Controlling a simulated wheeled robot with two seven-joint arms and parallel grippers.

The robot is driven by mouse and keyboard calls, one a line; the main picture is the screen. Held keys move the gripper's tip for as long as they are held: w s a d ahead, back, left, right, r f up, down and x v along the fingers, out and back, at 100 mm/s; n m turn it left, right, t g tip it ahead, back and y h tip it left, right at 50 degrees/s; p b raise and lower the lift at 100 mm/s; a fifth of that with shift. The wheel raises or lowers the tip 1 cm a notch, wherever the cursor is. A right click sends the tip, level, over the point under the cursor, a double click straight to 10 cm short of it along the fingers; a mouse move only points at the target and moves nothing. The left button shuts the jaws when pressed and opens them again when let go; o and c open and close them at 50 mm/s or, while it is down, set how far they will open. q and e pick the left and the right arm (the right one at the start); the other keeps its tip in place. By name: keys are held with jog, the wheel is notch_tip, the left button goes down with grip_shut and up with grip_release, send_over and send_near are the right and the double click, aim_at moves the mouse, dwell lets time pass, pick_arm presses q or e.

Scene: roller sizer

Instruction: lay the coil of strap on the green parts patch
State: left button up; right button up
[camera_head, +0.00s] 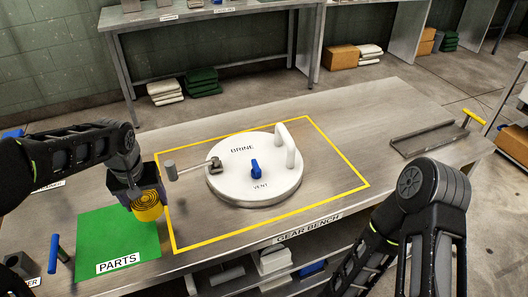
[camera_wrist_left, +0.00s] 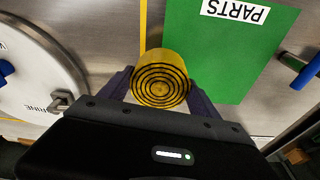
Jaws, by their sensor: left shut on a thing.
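The coil of strap (camera_head: 148,205) is a yellow roll with dark spiral lines. My left gripper (camera_head: 143,196) is shut on it and holds it near the upper right corner of the green parts patch (camera_head: 105,240). In the left wrist view the coil (camera_wrist_left: 160,80) sits between the two fingers (camera_wrist_left: 160,88), with the green patch (camera_wrist_left: 225,55) beside it to the right. The patch is bare apart from its white PARTS label. Height above the bench is hard to judge. My right arm shows at the right, but its gripper is out of view.
A white round lid (camera_head: 255,175) marked BRINE and VENT, with a blue knob and white handle, lies inside a yellow outline right of the patch. A blue-handled tool (camera_head: 54,252) stands left of the patch. A grey tray (camera_head: 430,137) lies at the far right.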

pick_arm(q)
jog(key=s+a+r+n, duration=0.2)
jog(key=a+n, duration=0.3)
jog(key=s+a+r+n+g+y+p, duration=0.1)
jog(key=s+a+r+n, duration=0.1)
jog(key=a+n, duration=0.3)
jog(key=shift+r, duration=0.4)
jog(key=shift+f+p, duration=0.55)
jog(key=shift+f, duration=2.6)
notch_tip(320, 180, down, 3)
jog(key=shift+r, duration=0.1)
jog(key=shift+f, duration=0.45)
